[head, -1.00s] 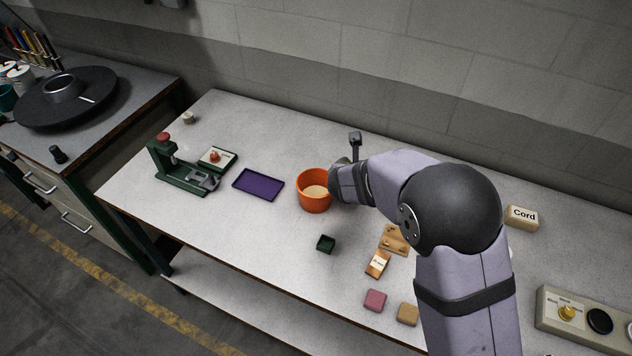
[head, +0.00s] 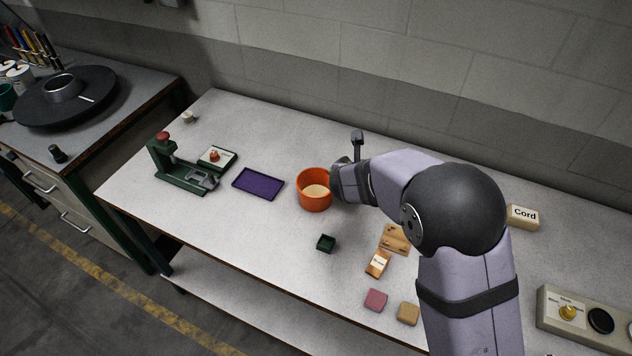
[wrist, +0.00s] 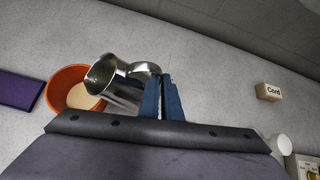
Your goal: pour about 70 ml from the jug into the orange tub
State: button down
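The orange tub (head: 314,203) stands upright on the bench and has a cream-coloured content in it; it also shows in the wrist view (wrist: 54,88). The shiny metal jug (wrist: 122,88) is tilted, with its mouth toward the tub and overlapping the tub's right rim in the wrist view. My gripper (wrist: 164,92) has its blue fingers closed at the jug's handle side, right of the tub. In the head view my gripper (head: 345,180) and wrist hide most of the jug. I cannot make out a stream or the level inside the jug.
A purple tray (head: 258,184) lies just left of the tub, with a green press (head: 180,175) beyond it. A small dark green box (head: 326,243) and wooden pieces (head: 378,263) lie in front. A "Cord" block (head: 523,217) and a control panel (head: 580,315) are at the right.

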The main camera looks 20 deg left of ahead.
jog(key=d+f+m+y+b, duration=0.1)
jog(key=d+f+b, duration=0.1)
jog(key=b, duration=0.4)
jog(key=d+f+m+y+b, duration=0.1)
jog(key=d+f+y+b, duration=0.1)
jog(key=f+b, duration=0.2)
jog(key=w+d+f+m+y+b, duration=0.1)
jog(key=f+y+b, duration=0.1)
jog(key=b, duration=0.8)
jog(key=shift+w+d+f+g, duration=0.1)
jog(key=shift+d+f+g, duration=0.25)
jog(key=shift+f, duration=0.35)
jog(key=d+f+y+b, duration=0.1)
jog(key=b, duration=0.2)
jog(key=shift+w+m, duration=0.1)
jog(key=shift+m, duration=0.3)
jog(key=shift+y, duration=0.3)
